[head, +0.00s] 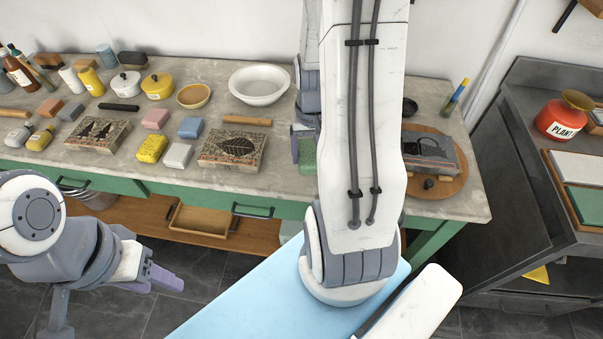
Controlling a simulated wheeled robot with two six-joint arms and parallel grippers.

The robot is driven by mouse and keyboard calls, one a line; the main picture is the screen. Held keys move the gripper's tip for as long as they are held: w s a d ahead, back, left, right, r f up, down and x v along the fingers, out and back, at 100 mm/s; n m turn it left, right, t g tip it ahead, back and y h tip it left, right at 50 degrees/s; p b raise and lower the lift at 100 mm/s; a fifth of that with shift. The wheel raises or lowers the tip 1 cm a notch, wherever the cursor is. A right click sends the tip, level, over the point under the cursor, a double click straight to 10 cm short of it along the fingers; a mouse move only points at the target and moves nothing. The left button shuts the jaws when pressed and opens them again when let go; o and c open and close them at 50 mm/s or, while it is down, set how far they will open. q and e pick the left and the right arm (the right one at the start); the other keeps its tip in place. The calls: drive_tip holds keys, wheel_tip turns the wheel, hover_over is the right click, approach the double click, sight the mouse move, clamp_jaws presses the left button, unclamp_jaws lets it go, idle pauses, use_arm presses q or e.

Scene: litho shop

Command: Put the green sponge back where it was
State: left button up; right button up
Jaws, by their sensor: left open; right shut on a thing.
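The green sponge (307,157) is in my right gripper (302,150), near the front edge of the worktable. My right arm stands in front of it and hides part of the sponge and most of the gripper. I cannot tell whether the sponge touches the tabletop. My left gripper (165,280) is open and empty, low in front of the table at the left. On the table lie a yellow sponge (152,148), a white block (178,155), a pink block (155,118) and a blue block (190,127).
The worktable (285,190) has a leaf-print stone (232,149) left of the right gripper and another printed stone (98,135) further left. A white bowl (259,85) stands behind. A round wooden board (445,187) is at the right.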

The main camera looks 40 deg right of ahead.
drive_tip(key=s+d+r+m, duration=0.1)
drive_tip(key=s+d+m, duration=0.15)
drive_tip(key=s, duration=0.25)
drive_tip(key=w+f, duration=0.2)
drive_tip(key=w, duration=0.1)
drive_tip(key=w+a+f, duration=0.1)
drive_tip(key=w+f, duration=0.1)
drive_tip(key=w, duration=0.2)
drive_tip(key=w+f+p, duration=0.1)
drive_tip(key=w+f, duration=0.2)
drive_tip(key=shift+w+a, duration=0.3)
drive_tip(key=shift+w, duration=0.05)
wheel_tip(320, 180, down, 3)
drive_tip(key=shift+f, duration=0.4)
drive_tip(key=shift+f, duration=0.1)
